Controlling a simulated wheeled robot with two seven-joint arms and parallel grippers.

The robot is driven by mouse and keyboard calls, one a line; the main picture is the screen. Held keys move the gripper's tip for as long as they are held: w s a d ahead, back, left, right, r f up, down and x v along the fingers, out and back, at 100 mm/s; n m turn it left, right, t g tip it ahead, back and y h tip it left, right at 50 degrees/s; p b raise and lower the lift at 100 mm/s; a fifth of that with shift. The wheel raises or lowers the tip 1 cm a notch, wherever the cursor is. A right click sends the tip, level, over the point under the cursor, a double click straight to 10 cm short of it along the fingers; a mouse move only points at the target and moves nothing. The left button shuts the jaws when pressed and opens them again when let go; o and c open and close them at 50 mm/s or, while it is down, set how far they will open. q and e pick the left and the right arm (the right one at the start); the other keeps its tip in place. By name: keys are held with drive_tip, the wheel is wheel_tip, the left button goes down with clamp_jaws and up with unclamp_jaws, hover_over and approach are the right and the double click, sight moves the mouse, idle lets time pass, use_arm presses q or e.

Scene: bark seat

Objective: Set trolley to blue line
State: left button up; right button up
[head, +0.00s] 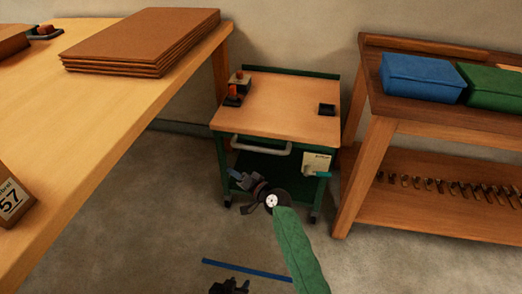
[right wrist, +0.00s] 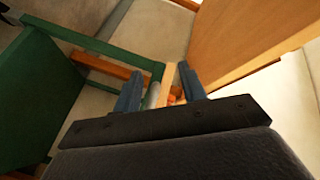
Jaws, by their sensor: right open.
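The trolley (head: 283,108) has a wooden top, a green frame and casters, and stands on the floor against the back wall. Its pale bar handle (head: 261,146) runs along the front edge. The blue line (head: 247,269) lies on the floor in front of the trolley, clear of its wheels. My right gripper (head: 243,180) is just below the handle in the head view. In the right wrist view, its two fingers (right wrist: 161,88) are apart, with a grey bar showing between them; contact cannot be told. My left gripper (head: 229,286) is low over the floor near the line, its jaws unclear.
A workbench (head: 110,120) with stacked boards (head: 145,40) fills the left side. A wooden rack (head: 375,150) with a blue box (head: 422,77) and a green box (head: 493,88) stands close on the trolley's right. Floor (head: 170,215) between trolley and line is open.

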sight(262, 148)
drive_tip(key=w+d+m+t+h, duration=0.5)
drive_tip(key=d+m+t+h, duration=0.35)
drive_tip(key=m, duration=0.45)
drive_tip(key=shift+g, duration=0.55)
drive_tip(key=w, duration=0.4)
drive_tip(key=w+r, duration=0.1)
drive_tip(key=w, duration=0.2)
drive_tip(key=shift+d, duration=0.4)
use_arm(q)
drive_tip(key=w+r+t+h, duration=0.2)
drive_tip(key=w+r+t, duration=0.4)
drive_tip(key=r, duration=0.6)
drive_tip(key=shift+d+r+n+t, duration=0.3)
drive_tip(key=shift+d+r+t, duration=0.1)
drive_tip(key=shift+t, duration=0.9)
use_arm(e)
drive_tip(key=shift+w+r, duration=0.1)
drive_tip(key=shift+w, duration=0.25)
drive_tip(key=shift+a, duration=0.1)
clamp_jaws()
